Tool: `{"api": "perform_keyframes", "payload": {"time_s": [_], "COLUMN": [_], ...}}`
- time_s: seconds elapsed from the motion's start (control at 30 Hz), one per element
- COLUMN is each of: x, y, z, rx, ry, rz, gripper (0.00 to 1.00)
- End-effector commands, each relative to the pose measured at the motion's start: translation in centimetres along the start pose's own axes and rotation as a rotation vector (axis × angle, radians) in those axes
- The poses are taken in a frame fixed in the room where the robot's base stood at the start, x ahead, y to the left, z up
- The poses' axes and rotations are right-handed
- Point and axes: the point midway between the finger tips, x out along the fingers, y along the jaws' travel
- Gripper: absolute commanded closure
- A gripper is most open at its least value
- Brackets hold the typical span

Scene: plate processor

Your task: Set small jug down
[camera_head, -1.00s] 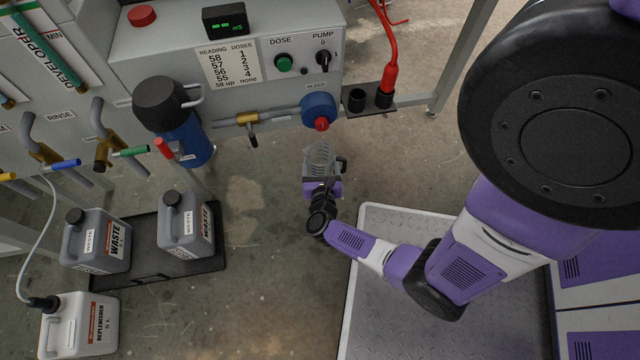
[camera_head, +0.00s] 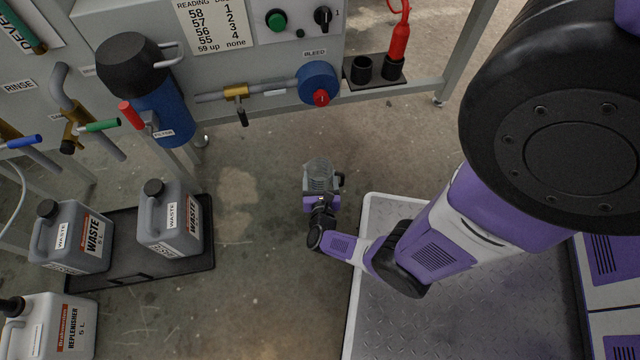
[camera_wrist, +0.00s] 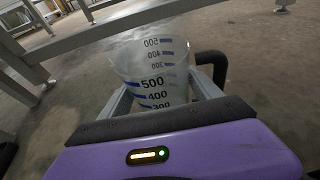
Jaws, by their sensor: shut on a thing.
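The small jug (camera_wrist: 152,75) is a clear, graduated vessel with blue marks and a dark handle. In the wrist view it stands between the two grey fingers of my gripper (camera_wrist: 165,100), which are shut on it. In the head view the jug (camera_head: 319,174) is seen from above, held over the concrete floor in front of the machine. My gripper (camera_head: 321,192) is just below it in the picture. The jug's base is hidden, and I see no surface touching it. I cannot tell whether it holds liquid.
The machine's bleed valve (camera_head: 318,84) and filter (camera_head: 150,95) are beyond the jug. A black holder (camera_head: 362,86) is at upper right. Waste cans (camera_head: 178,222) stand in a black tray (camera_head: 150,275) at left. The floor (camera_head: 270,270) between tray and my base is clear.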

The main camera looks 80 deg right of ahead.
Motion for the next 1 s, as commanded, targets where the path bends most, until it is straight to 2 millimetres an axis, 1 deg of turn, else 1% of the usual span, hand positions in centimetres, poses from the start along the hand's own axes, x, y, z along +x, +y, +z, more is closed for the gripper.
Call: {"api": "perform_keyframes", "payload": {"time_s": [0.03, 0.17, 0.5, 0.6, 0.63, 0.67, 0.7, 0.73, 1.0], "x": [0.5, 0.8, 0.8, 0.9, 0.9, 0.9, 0.9, 0.9, 0.9], "y": [0.0, 0.0, 0.0, 0.0, 0.0, 0.0, 0.0, 0.0, 0.0], "z": [-1.3, -2.5, -2.5, -2.8, -2.8, -2.8, -2.8, -2.8, -2.8], "rx": [-0.001, -0.001, 0.0, -0.002, -0.002, -0.001, -0.001, -0.001, -0.001], "ry": [0.0, 0.0, 0.0, 0.0, 0.0, 0.0, 0.0, 0.0, 0.0], "rz": [-0.001, 0.0, 0.0, 0.0, 0.0, 0.0, 0.0, 0.0, 0.0], "gripper": [0.67, 0.67, 0.67, 0.67, 0.21, 0.15, 0.07, 0.05, 0.05]}}
